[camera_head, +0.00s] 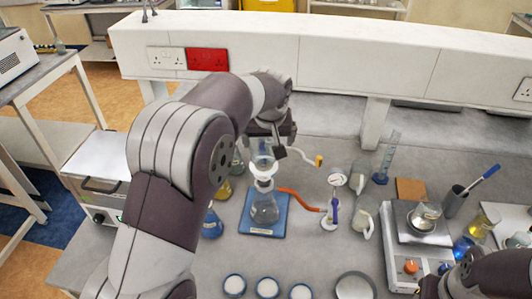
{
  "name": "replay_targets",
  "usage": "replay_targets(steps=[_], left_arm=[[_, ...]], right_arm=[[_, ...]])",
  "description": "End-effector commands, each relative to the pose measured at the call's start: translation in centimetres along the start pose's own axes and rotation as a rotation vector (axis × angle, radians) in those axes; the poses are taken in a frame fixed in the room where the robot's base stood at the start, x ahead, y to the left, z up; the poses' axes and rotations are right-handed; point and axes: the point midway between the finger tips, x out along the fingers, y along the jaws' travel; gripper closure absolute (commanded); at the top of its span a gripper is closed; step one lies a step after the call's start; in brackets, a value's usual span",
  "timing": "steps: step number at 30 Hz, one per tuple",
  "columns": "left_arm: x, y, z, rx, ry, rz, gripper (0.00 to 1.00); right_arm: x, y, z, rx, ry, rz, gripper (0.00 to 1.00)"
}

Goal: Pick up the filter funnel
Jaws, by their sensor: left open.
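The filter funnel (263,162) is a clear glass piece upright at the top of a conical flask (265,208). A white collar sits between them. The flask stands on a blue pad (277,225) left of the middle of the bench. My left gripper (266,146) is open at the funnel's upper part, with a dark finger showing at its right side. The other finger is partly hidden by my arm, and I cannot tell whether the fingers touch the glass. My right arm shows at the lower right corner, but its gripper is not visible.
An orange hose (300,202) runs right from the flask toward a white-and-purple bottle (332,208). A blue-liquid flask (212,225) stands close left. Several dishes (268,287) line the front. A balance (408,235) stands right. The white shelf (320,45) bounds the back.

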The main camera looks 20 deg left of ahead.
Motion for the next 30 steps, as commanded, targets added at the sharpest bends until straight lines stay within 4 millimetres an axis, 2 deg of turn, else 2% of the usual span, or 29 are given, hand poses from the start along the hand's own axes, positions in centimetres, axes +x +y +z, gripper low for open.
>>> replay_targets(steps=[5, 8, 9, 12, 18, 19, 23, 30], left_arm=[[1.8, -0.3, -0.5, -0.001, -0.003, -0.001, 0.0], [3.6, -0.6, -0.9, 0.0, -0.003, -0.001, 0.0], [4.5, -0.5, -0.8, 0.001, -0.002, -0.001, 0.0], [5.8, -0.5, -0.8, 0.0, 0.001, 0.001, 0.0], [6.2, -0.4, -0.7, 0.0, 0.002, 0.002, 0.0], [6.2, -0.4, -0.7, 0.0, 0.002, 0.002, 0.03], [6.2, -0.4, -0.7, 0.001, 0.002, 0.002, 0.46], [6.1, -0.4, -0.7, 0.001, 0.002, 0.002, 0.47]], right_arm=[[-1.8, 0.0, -0.2, 0.0, 0.0, 0.0, 0.57], [-3.4, 0.0, -0.4, 0.0, 0.0, 0.0, 0.57], [-3.3, 0.0, -0.4, 0.0, 0.001, 0.0, 0.57], [-3.5, 0.0, -0.4, 0.0, 0.0, 0.0, 0.57], [-3.4, 0.0, -0.4, 0.0, 0.0, 0.0, 0.57], [-3.4, 0.0, -0.4, 0.0, 0.0, 0.0, 0.57], [-3.4, 0.0, -0.4, 0.0, 0.0, 0.0, 0.57], [-3.4, 0.0, -0.4, 0.0, 0.0, 0.0, 0.57]])
